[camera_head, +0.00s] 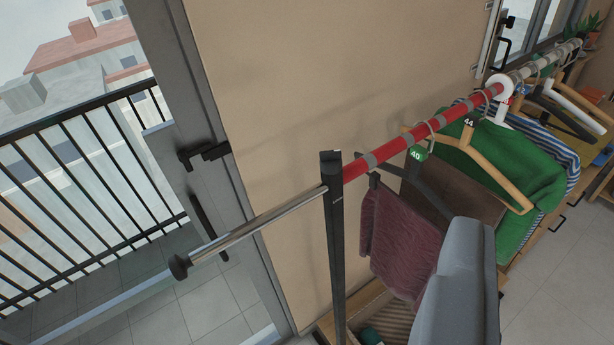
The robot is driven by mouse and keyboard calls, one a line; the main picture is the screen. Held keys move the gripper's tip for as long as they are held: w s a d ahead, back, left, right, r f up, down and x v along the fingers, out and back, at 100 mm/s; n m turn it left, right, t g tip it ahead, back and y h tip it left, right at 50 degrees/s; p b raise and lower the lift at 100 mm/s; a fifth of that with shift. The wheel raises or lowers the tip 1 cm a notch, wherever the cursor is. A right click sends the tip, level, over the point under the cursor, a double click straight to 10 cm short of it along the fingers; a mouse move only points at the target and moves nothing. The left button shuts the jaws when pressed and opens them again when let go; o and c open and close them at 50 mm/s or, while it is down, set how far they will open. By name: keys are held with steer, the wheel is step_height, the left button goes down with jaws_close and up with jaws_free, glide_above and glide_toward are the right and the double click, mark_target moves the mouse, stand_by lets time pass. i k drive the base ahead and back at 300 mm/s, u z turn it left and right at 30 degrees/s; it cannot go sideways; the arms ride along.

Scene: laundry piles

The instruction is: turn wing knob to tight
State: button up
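I cannot make out a wing knob for certain. The clothes rail has a black upright post (337,250) with a squared top. A bare chrome rod (262,228) sticks out from the post to the left and ends in a round black end cap (180,266). To the right of the post runs a red rail with grey bands (400,143), up to a white ring (501,86). A grey rounded part, probably my gripper (455,285), rises from the bottom edge, right of the post and apart from it. Its fingertips cannot be told apart.
A maroon garment (397,240), a green garment (530,180) and several hangers hang on the rail. Tags 40 (416,154) and 44 (469,122) show there. A glazed door with a black handle (205,154) and a balcony railing stand left. Floor at right is clear.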

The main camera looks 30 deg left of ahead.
mark_target(331, 163)
steer(key=k, duration=1)
steer(key=z, duration=0.45)
steer(key=i, duration=2.15)
steer(key=u, duration=0.8)
